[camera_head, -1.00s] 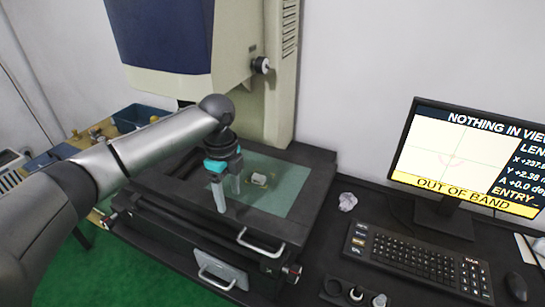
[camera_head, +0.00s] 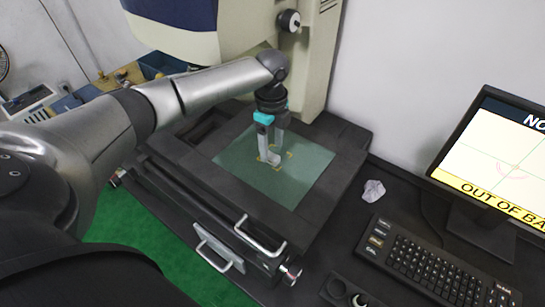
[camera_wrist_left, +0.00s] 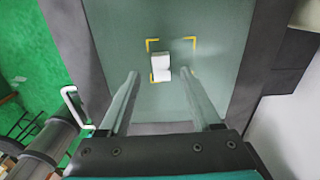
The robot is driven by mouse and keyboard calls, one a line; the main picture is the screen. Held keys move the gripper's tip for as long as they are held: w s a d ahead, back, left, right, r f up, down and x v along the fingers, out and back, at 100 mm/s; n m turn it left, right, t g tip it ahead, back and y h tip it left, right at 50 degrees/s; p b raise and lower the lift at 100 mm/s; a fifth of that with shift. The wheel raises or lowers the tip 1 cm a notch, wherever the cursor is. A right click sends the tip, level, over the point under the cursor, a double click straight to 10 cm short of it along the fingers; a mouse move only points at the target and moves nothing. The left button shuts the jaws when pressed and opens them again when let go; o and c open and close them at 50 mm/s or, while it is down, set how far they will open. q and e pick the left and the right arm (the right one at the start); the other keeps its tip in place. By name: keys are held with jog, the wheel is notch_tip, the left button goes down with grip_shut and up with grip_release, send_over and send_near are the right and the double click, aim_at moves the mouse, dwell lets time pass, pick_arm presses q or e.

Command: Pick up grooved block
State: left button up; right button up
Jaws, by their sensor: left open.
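The grooved block (camera_wrist_left: 161,67), small and whitish, lies on the green glass stage (camera_head: 312,180), inside yellow corner marks. In the head view the block (camera_head: 275,159) is partly hidden by my fingers. My left gripper (camera_head: 270,155) points down over the stage at the block. In the left wrist view the open fingers (camera_wrist_left: 159,75) reach toward the block, one on each side, with a gap visible on both sides. Whether the tips are level with the block is hard to tell. My right gripper is out of view.
The measuring machine's head (camera_head: 205,45) overhangs the back of the stage. Handles (camera_head: 260,238) stick out at the stage's front. A crumpled paper (camera_head: 373,190), keyboard (camera_head: 425,262) and monitor (camera_head: 510,165) are to the right. A blue bin (camera_head: 160,65) stands behind my arm.

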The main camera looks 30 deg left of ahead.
aim_at(272, 156)
pick_arm(q)
jog(key=shift+f, duration=1.55)
jog(key=shift+c, duration=0.3)
grip_shut()
jog(key=shift+w, duration=0.1)
